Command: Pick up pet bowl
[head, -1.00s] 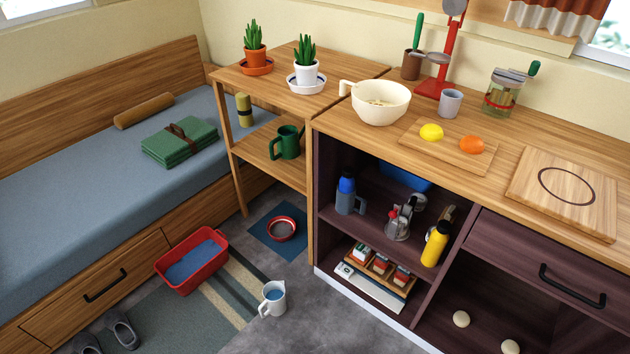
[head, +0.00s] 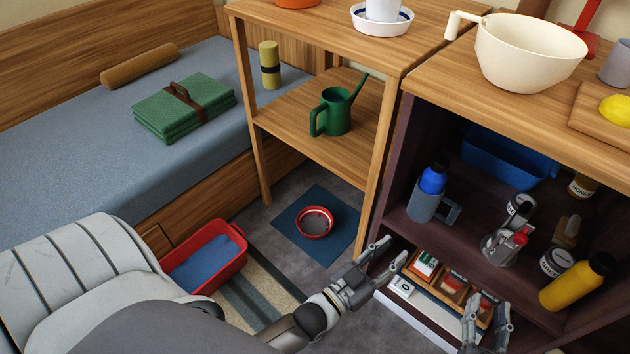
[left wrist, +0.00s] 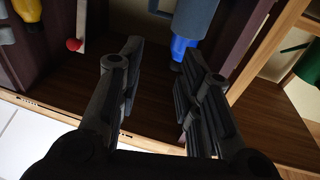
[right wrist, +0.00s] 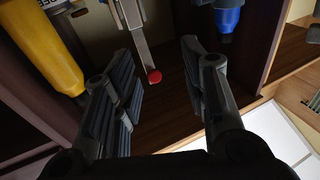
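The pet bowl (head: 315,222) is a small red bowl with a dark grey inside. It sits on a dark blue mat (head: 287,224) on the floor, below the small wooden shelf. My left gripper (head: 383,255) is to the right of the bowl and apart from it, in front of the dark cabinet. It is open, and its fingers show empty in the left wrist view (left wrist: 155,75). My right gripper (head: 490,325) is further right at the bottom of the head view, in front of the cabinet. It is open and empty in the right wrist view (right wrist: 160,80).
A red tub (head: 228,268) with blue inside stands on the striped rug left of the bowl. The dark cabinet holds a blue-capped bottle (head: 432,180) and a yellow bottle (head: 575,285).

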